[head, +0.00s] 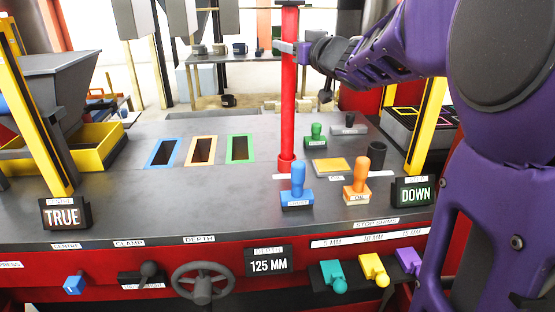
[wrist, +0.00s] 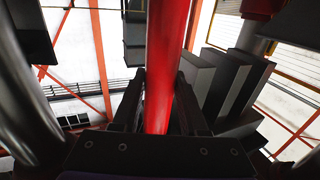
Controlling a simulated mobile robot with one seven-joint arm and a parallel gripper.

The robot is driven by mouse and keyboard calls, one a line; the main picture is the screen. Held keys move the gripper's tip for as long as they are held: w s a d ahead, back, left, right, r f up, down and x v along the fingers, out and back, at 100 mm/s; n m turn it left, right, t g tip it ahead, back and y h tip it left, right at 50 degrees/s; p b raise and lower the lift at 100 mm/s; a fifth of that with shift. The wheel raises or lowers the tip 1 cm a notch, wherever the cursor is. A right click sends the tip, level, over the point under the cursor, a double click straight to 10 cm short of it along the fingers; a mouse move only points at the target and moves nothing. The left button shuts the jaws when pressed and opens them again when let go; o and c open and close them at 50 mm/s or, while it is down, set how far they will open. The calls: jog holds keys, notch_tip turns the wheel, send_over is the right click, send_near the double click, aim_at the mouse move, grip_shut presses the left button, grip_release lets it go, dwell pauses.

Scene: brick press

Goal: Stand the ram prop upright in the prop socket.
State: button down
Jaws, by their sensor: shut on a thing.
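The ram prop is a long red pole (head: 288,100), standing close to upright in the head view. Its lower end has a wider red collar (head: 286,164) at the grey press table, beside a white label. I cannot tell whether that end is in the socket, resting on the table or just above it. The prop socket cannot be made out. My gripper (head: 291,47) is shut around the upper part of the pole, reaching in from the right. In the wrist view the red pole (wrist: 166,60) runs between the fingers (wrist: 160,100).
A dark cylinder (head: 378,155) is farther right. Blue, orange and green framed slots (head: 202,151) lie left. The grey table (head: 130,205) is clear at front left.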

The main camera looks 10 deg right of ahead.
jog(key=shift+r, duration=0.15)
jog(key=c, duration=0.5)
grip_release()
jog(key=shift+c, duration=0.2)
jog(key=o, duration=0.5)
jog(key=shift+f, duration=0.2)
jog(key=shift+o, duration=0.2)
jog(key=shift+s+r, duration=0.1)
